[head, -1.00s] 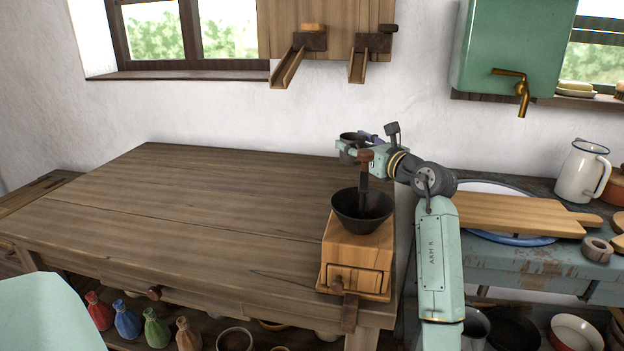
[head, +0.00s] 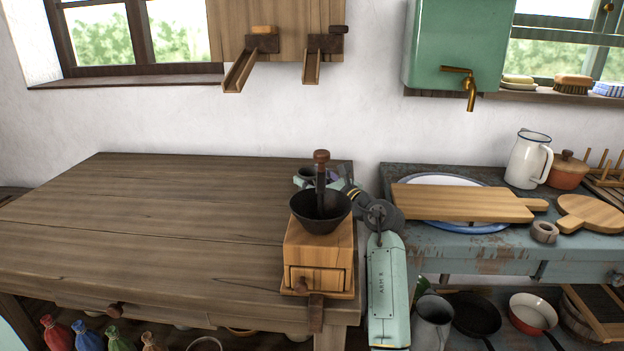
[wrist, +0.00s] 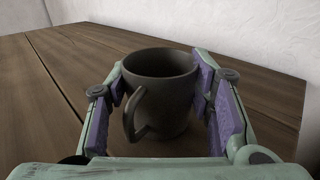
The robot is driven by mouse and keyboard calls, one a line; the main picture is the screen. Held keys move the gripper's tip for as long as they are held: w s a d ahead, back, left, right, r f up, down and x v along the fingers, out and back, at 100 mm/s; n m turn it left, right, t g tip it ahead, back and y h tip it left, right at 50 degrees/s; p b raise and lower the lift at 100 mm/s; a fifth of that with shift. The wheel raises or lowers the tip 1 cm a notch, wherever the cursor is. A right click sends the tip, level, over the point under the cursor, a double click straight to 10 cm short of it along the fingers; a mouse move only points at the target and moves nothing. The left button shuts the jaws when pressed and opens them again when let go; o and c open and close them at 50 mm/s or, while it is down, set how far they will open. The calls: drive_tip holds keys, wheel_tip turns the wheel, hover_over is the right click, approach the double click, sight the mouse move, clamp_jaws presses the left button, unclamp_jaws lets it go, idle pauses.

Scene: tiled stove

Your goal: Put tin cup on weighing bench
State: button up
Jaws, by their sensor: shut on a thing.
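A dark grey tin cup (wrist: 158,98) is held upright between the purple-padded fingers of my gripper (wrist: 161,80) in the wrist view, its handle toward the camera. In the head view the cup (head: 306,173) shows small behind the coffee grinder, over the back right of the wooden bench (head: 160,215). My gripper (head: 318,181) there is partly hidden by the grinder's crank and bowl. The cup's base is low over the planks; I cannot tell whether it touches them.
The wooden coffee grinder (head: 318,255) with a black bowl stands at the bench's front right, close to my arm. A blue worn table (head: 480,245) with a cutting board (head: 460,204) stands to the right. The bench's left and middle are clear.

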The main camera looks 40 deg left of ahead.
drive_tip(key=o, duration=1.2)
drive_tip(key=shift+f, duration=0.1)
drive_tip(key=shift+c, duration=0.2)
drive_tip(key=p+v, duration=0.1)
drive_tip(key=v, duration=1.1)
